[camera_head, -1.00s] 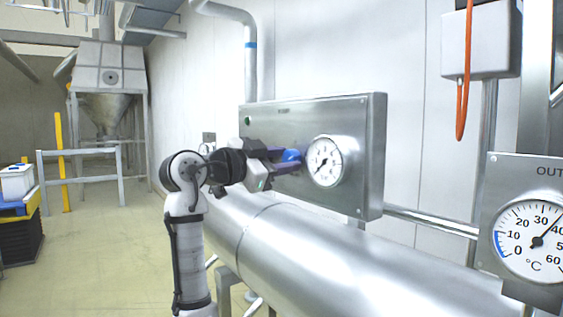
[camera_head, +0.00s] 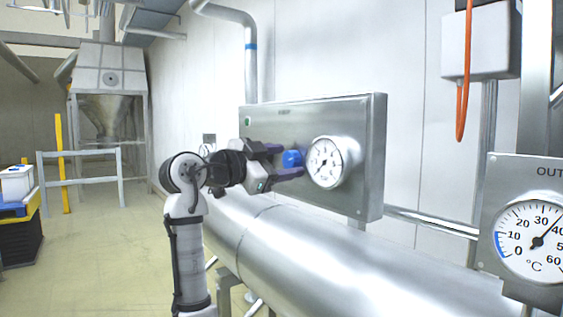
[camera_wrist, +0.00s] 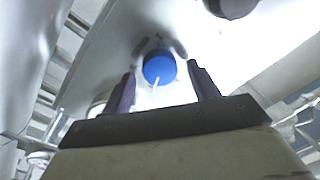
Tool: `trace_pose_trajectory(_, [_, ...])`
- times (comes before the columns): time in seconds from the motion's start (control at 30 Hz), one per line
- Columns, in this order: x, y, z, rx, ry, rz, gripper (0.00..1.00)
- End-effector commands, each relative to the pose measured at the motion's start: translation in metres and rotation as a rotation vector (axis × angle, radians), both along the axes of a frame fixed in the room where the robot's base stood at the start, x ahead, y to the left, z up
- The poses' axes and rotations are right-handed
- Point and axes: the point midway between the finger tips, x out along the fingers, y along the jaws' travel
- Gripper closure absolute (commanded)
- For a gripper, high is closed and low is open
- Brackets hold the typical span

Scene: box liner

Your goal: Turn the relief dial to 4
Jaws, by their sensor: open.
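The relief dial is a round blue knob (camera_head: 291,158) on the front of a grey metal panel (camera_head: 365,150), left of a white pressure gauge (camera_head: 325,162). It also shows in the wrist view as a blue knob (camera_wrist: 159,67) with a white pointer line toward the bottom of that picture. My gripper (camera_head: 283,162) is open in front of the panel. In the wrist view, its two purple-grey fingers (camera_wrist: 163,90) stand apart on either side of the knob, with gaps between fingers and knob. The scale numbers around the knob cannot be read.
A large shiny horizontal pipe (camera_head: 320,260) runs below the panel. A temperature gauge (camera_head: 533,241) stands at the right. An orange cable (camera_head: 463,90) hangs from a grey box (camera_head: 478,40). The floor (camera_head: 110,260) at left is open.

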Motion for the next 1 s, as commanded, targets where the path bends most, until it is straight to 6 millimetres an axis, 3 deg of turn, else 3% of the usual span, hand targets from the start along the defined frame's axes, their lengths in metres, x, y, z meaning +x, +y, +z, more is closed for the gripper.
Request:
trace_pose_trajectory(0.23, [-0.008, 0.011, -0.001, -0.001, -0.002, 0.002, 0.4])
trace_pose_trajectory(0.7, [-0.071, 0.087, -0.005, 0.0, -0.001, 0.003, 0.4])
trace_pose_trajectory(1.0, [-0.087, 0.107, -0.003, 0.001, 0.001, 0.001, 0.4])
